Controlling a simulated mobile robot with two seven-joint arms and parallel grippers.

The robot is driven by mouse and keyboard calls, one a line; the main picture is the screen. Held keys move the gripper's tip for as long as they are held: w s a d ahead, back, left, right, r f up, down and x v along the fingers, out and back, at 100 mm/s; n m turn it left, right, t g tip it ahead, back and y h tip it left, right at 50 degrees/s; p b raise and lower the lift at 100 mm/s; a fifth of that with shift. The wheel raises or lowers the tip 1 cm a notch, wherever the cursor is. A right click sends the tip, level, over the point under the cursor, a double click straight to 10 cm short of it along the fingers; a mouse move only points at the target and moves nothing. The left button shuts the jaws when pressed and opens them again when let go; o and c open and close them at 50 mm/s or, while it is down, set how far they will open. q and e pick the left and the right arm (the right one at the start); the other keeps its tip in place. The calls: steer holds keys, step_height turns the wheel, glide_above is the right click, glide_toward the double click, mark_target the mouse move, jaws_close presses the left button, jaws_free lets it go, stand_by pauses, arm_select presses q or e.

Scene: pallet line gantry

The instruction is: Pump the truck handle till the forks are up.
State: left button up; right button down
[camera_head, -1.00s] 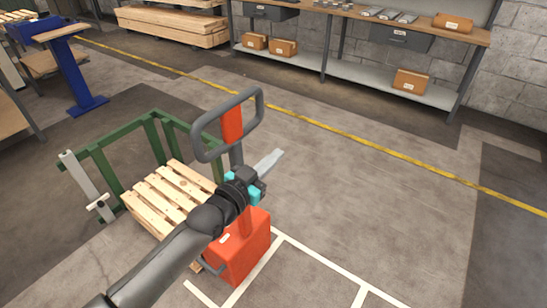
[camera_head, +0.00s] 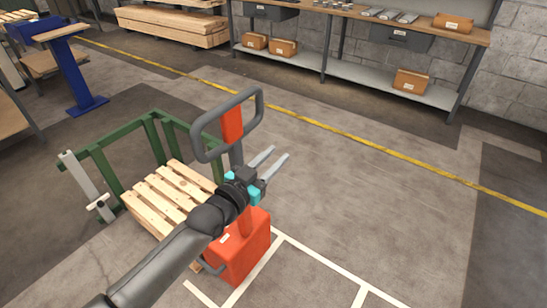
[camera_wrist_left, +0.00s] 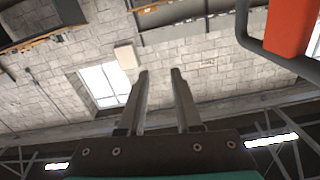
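The pallet truck has an orange body (camera_head: 240,252) and a grey loop handle (camera_head: 195,135) with an orange centre piece (camera_head: 231,125). The handle stands upright above the body. My left gripper (camera_head: 278,158) is open and empty, just right of the handle's shaft and below the loop; my wrist hides part of the shaft. In the left wrist view the two fingers (camera_wrist_left: 158,78) are apart with nothing between them, and part of the handle loop (camera_wrist_left: 243,30) shows at the upper right. The truck's forks are hidden by the wooden pallet (camera_head: 165,195). My right gripper is not in view.
A green frame (camera_head: 100,160) stands around the pallet's far side. A blue stand (camera_head: 75,75) is at the upper left. A workbench with shelves (camera_head: 350,75) is along the wall. A yellow line (camera_head: 330,130) crosses the floor. The floor to the right is clear.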

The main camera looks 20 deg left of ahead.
arm_select(q)
steer(key=o, duration=0.4)
steer(key=p+v, duration=0.2)
steer(key=v, duration=1.3)
steer(key=shift+s, duration=0.15)
